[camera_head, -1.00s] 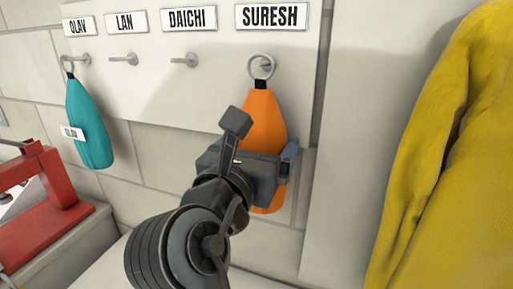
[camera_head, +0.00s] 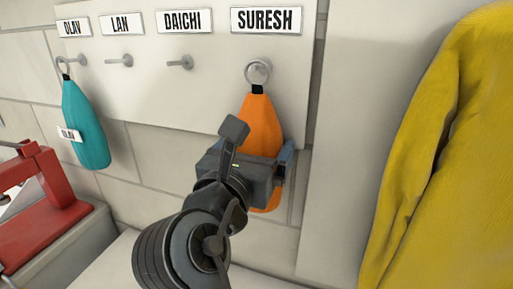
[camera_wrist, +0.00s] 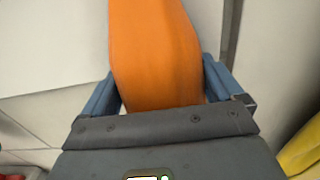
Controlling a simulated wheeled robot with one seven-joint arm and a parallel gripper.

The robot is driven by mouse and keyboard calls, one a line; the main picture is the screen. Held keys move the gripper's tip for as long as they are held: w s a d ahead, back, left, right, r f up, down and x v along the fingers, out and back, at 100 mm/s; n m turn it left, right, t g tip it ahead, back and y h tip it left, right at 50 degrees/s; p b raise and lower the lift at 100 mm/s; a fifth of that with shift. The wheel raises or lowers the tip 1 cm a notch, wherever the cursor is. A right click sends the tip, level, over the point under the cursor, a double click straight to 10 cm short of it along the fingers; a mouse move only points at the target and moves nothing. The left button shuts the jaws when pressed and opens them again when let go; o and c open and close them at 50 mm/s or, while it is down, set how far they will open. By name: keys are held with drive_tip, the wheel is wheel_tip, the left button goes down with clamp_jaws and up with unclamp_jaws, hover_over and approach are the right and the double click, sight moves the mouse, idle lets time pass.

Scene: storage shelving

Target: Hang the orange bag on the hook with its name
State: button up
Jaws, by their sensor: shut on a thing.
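The orange bag (camera_head: 260,125) hangs upright below the SURESH label (camera_head: 267,19), with a black tab and a metal ring (camera_head: 257,72) at its top. The ring is at the hook under SURESH; the hook's tip shows inside the ring, but I cannot tell how far the ring is over it. My gripper (camera_head: 268,172) is shut on the lower part of the bag. In the wrist view the blue fingers stand on either side of the orange bag (camera_wrist: 158,55). Any name on the bag is hidden.
A teal bag (camera_head: 85,125) hangs on the hook under OLAV. The hooks under LAN (camera_head: 121,61) and DAICHI (camera_head: 181,62) are empty. A yellow garment (camera_head: 440,150) hangs at the right. A red object (camera_head: 45,195) stands at the lower left.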

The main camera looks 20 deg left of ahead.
drive_tip(key=o, duration=1.5)
